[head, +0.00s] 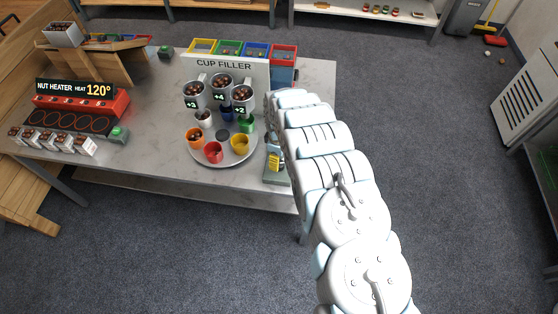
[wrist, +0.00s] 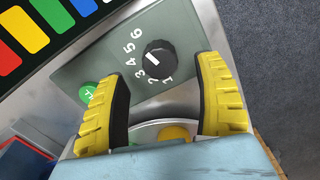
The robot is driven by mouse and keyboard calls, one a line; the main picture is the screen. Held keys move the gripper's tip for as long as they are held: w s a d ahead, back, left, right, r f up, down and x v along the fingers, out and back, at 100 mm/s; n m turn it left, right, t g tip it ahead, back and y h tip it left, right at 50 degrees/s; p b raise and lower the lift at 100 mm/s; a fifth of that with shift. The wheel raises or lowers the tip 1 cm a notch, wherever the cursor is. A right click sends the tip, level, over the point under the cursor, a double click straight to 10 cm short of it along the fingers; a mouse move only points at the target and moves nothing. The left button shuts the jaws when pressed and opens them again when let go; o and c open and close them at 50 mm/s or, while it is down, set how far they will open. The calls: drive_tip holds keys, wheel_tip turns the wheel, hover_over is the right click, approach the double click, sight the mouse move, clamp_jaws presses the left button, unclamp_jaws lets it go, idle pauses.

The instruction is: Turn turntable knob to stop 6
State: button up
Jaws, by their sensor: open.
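In the wrist view the black turntable knob (wrist: 160,58) sits on a grey panel (wrist: 95,62) with the numbers 1 to 6 in an arc on its left. In the head view my gripper (head: 276,157) is at the right of the turntable (head: 222,161), and my arm hides the knob there.
A green button (wrist: 87,93) is on the panel beside the left finger. Several coloured cups, including a red cup (head: 213,152), stand on the turntable. The cup filler (head: 224,65) is behind it. Dark floor (head: 455,200) is free right of the table.

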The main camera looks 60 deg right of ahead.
wheel_tip(320, 180, up, 8)
drive_tip(key=shift+f, duration=0.2)
idle(0.3)
idle(0.5)
